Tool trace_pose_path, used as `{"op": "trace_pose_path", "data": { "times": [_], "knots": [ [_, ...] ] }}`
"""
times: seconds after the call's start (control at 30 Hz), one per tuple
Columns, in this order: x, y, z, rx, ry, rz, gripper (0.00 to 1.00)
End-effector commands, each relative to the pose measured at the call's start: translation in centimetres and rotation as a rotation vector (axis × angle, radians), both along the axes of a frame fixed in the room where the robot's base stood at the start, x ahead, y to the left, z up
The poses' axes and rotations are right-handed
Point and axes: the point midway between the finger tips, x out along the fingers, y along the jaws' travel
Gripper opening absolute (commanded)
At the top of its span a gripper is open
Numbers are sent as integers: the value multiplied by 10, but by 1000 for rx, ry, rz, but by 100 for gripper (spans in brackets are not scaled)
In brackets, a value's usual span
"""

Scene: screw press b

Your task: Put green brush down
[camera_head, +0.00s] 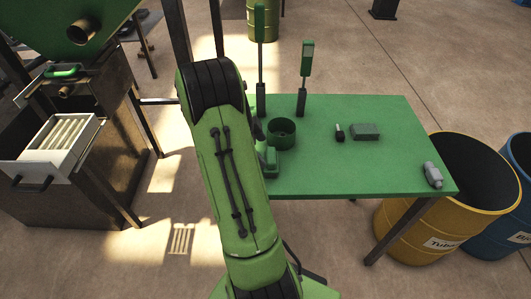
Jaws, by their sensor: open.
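No thing is clearly recognisable as the green brush. Two tall, thin tools with black lower parts and green tops stand upright near the back left of the green table (345,175): one tool (260,55) beside my arm and a shorter tool (305,62) to its right. A small green piece (269,158) shows at the right edge of my arm; I cannot tell if it is part of my wrist or a separate thing. My raised arm hides the table's left part, and I cannot make out my gripper's fingers.
A round green container (281,131), a small dark item (339,132), a grey-green block (365,131) and a grey bottle-like item (432,174) are on the table. Yellow (415,225) and blue (508,235) barrels stand right. A machine with an open white drawer (62,146) stands left.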

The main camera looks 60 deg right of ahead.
Motion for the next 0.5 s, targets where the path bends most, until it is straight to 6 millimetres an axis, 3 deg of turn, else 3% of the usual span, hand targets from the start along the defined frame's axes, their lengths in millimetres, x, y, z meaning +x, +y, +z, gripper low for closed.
{"op": "trace_pose_path", "data": {
  "times": [0.03, 0.2, 0.5],
  "knots": [
    [8, 3, 18, -2, -3, 4, 100],
    [23, 11, 52, -2, -2, 2, 100],
    [29, 15, 63, 2, 1, -1, 100]
  ]
}}
